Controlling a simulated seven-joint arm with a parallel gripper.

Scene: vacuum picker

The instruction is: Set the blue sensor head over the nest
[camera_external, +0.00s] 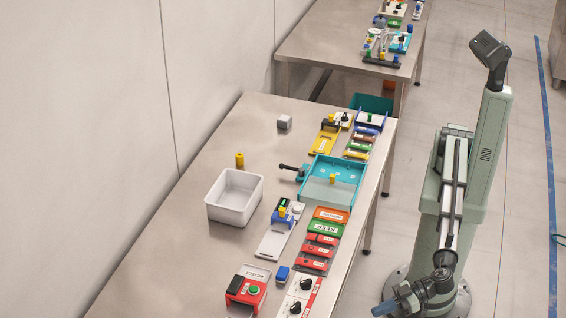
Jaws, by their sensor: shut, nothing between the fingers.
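A blue block (282,218) with yellow and green parts on top sits at the far end of a pale grey plate (272,244) on the near table; it looks like the sensor head. A smaller blue block (283,272) lies apart, nearer the camera. I cannot tell which feature is the nest. My gripper (381,309) appears low at the bottom right, off the table's right edge and well away from both blue blocks. It is shut and empty; its fingertips are small and hard to make out.
A white bin (234,197), a yellow cylinder (240,159) and a grey cube (284,121) stand on the left side. The table's far left is clear.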

